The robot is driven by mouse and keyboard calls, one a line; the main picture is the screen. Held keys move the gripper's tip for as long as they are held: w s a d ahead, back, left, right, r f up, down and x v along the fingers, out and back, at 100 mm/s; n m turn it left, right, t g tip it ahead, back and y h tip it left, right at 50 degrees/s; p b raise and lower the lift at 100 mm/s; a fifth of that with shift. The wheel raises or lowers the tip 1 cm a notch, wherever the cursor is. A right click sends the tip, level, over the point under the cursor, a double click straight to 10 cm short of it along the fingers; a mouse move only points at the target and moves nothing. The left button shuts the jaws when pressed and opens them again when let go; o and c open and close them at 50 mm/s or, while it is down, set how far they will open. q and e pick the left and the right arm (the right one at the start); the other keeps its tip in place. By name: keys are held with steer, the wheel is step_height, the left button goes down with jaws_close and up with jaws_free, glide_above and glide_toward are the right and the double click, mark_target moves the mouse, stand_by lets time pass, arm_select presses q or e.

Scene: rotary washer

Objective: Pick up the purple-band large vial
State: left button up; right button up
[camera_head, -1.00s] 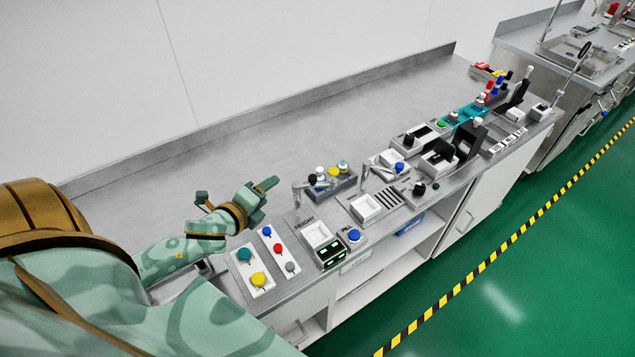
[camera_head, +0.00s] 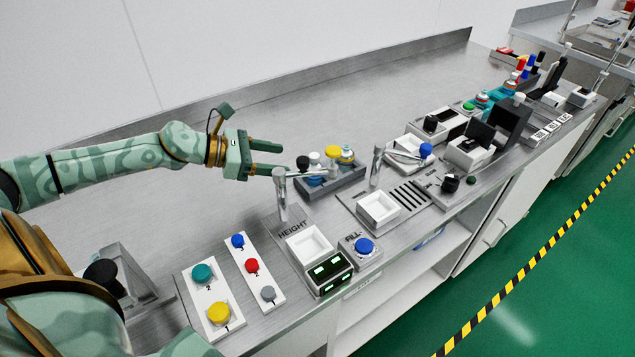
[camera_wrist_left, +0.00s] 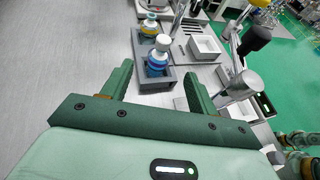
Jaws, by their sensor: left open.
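A grey rack (camera_head: 345,183) holds several small capped vials on the bench. One vial with a white cap (camera_head: 314,158) and a bluish band stands in it; it also shows in the left wrist view (camera_wrist_left: 157,62), between and beyond my fingers. I cannot tell whether its band is purple. My left gripper (camera_head: 277,158) is open and empty, just left of the rack, its fingers pointing towards it. It also shows in the left wrist view (camera_wrist_left: 158,75).
A metal post (camera_head: 282,195) stands close in front of my left gripper, by the white HEIGHT tray (camera_head: 308,243). Button panels (camera_head: 208,295) lie at the front left. Black-and-white devices (camera_head: 470,152) line the right. The bench behind is clear.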

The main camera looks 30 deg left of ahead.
mark_target(311, 164)
arm_select(q)
steer(key=b+x, duration=0.1)
steer(key=x, duration=0.3)
steer(key=shift+w+d, duration=0.1)
steer(key=shift+w+d+f+b, duration=0.2)
steer(key=shift+w+d+b, duration=0.1)
steer(key=shift+b, duration=0.1)
steer(key=x, duration=0.4)
steer(key=shift+w+d+f+b, duration=0.1)
steer(key=shift+w+d+b, duration=0.1)
steer(key=shift+b, duration=0.15)
steer(key=c, duration=1)
